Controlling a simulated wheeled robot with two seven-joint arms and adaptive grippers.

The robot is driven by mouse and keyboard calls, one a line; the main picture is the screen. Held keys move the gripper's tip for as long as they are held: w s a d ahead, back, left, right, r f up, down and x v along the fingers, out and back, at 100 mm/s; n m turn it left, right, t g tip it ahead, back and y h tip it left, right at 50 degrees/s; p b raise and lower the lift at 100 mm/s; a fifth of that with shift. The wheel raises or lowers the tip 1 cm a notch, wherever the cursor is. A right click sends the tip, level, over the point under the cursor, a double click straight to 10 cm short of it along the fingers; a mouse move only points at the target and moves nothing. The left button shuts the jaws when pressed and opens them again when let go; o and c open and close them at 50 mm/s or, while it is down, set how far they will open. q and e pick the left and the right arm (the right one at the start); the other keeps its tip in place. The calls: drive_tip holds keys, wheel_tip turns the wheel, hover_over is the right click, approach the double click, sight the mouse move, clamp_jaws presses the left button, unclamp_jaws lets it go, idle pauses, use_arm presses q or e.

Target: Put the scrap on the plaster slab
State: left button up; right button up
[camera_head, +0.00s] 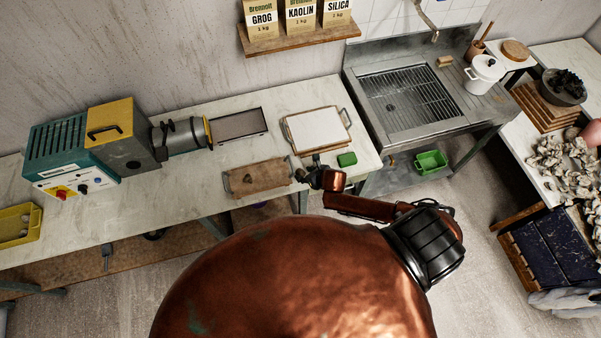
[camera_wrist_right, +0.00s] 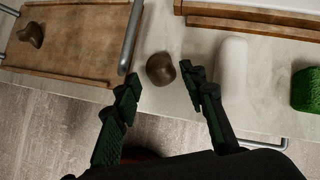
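The plaster slab (camera_head: 318,128) is a white block in a wooden tray with metal handles, at the back of the counter. A brown clay lump (camera_wrist_right: 160,68) lies on the counter, between and just beyond my right fingertips in the right wrist view. A second brown lump (camera_wrist_right: 31,35) sits on the wooden board (camera_head: 270,175). Which lump is the scrap I cannot tell for certain. My right gripper (camera_head: 310,172) is over the counter's front edge, right of the board; its fingers (camera_wrist_right: 160,78) are apart and hold nothing. My left gripper is out of view.
A green sponge (camera_head: 347,159) and a white rounded thing (camera_wrist_right: 232,70) lie right of the lump. A teal and yellow machine (camera_head: 125,140) stands left, a grey tray (camera_head: 238,125) behind the board. The sink (camera_head: 405,100) is at right.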

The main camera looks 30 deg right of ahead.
sight(301, 173)
drive_tip(key=shift+x, duration=1.6)
drive_tip(key=shift+c, duration=0.4)
clamp_jaws()
drive_tip(key=shift+r, duration=0.15)
